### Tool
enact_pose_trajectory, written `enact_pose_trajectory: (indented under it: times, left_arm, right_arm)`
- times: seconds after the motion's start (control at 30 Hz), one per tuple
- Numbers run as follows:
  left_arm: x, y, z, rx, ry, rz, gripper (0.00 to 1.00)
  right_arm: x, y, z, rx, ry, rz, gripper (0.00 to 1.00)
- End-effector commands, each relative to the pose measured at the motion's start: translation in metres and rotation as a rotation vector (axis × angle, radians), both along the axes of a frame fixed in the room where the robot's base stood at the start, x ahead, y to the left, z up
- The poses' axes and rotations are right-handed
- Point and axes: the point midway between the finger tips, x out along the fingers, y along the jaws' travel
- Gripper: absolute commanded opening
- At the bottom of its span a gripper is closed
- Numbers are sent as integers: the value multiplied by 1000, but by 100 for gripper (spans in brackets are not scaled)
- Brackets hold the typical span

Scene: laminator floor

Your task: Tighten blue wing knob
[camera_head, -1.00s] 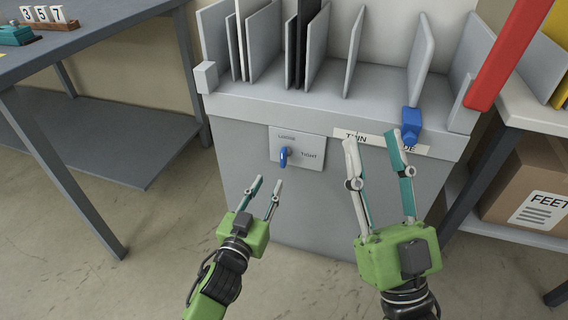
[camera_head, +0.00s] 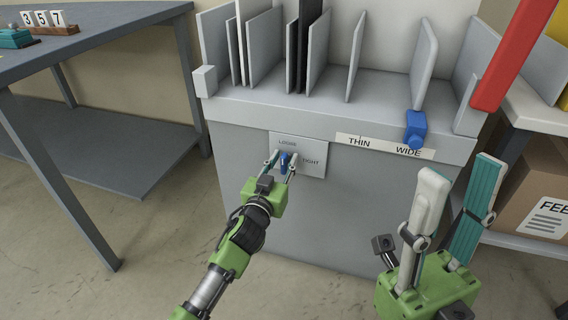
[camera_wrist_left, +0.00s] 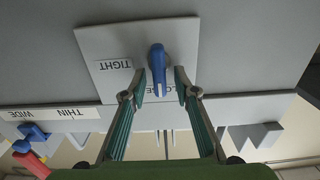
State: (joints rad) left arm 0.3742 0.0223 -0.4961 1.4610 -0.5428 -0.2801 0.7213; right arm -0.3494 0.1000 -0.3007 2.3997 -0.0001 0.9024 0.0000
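The blue wing knob (camera_head: 284,163) sits on a light plate (camera_head: 312,150) on the front of the grey cabinet, with LOOSE above it and TIGHT to its right. Its wing points roughly up and down. My left gripper (camera_head: 283,161) is open, with one finger on each side of the knob. In the left wrist view the knob (camera_wrist_left: 157,62) stands between the two fingertips (camera_wrist_left: 158,76), with a gap on each side. My right gripper (camera_head: 461,168) is open and empty at the lower right, apart from the cabinet.
Upright dividers (camera_head: 265,45) stand on the cabinet top. A blue clamp (camera_head: 416,128) sits at the cabinet's edge by the THIN–WIDE label (camera_head: 360,142). A red bar (camera_head: 512,55) is at the upper right. A grey table (camera_head: 100,35) stands left, a cardboard box (camera_head: 535,185) right.

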Motion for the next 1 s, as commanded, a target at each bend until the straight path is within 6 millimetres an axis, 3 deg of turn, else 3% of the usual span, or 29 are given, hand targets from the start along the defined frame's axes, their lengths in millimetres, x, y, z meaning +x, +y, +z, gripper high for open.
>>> enact_pose_trajectory:
  times: [0.37, 0.5, 1.0]
  left_arm:
    - [6, -2, 0, 0, 0, 0, 28]
    - [5, -2, 0, 0, 0, 0, 0]
    - [5, -3, 1, 96, -30, 0, 0]
  right_arm:
    - [0, 0, -2, -1, 2, 0, 37]
    - [0, 0, -2, -1, 2, 0, 37]
    - [1, 0, 4, -1, 3, 0, 37]
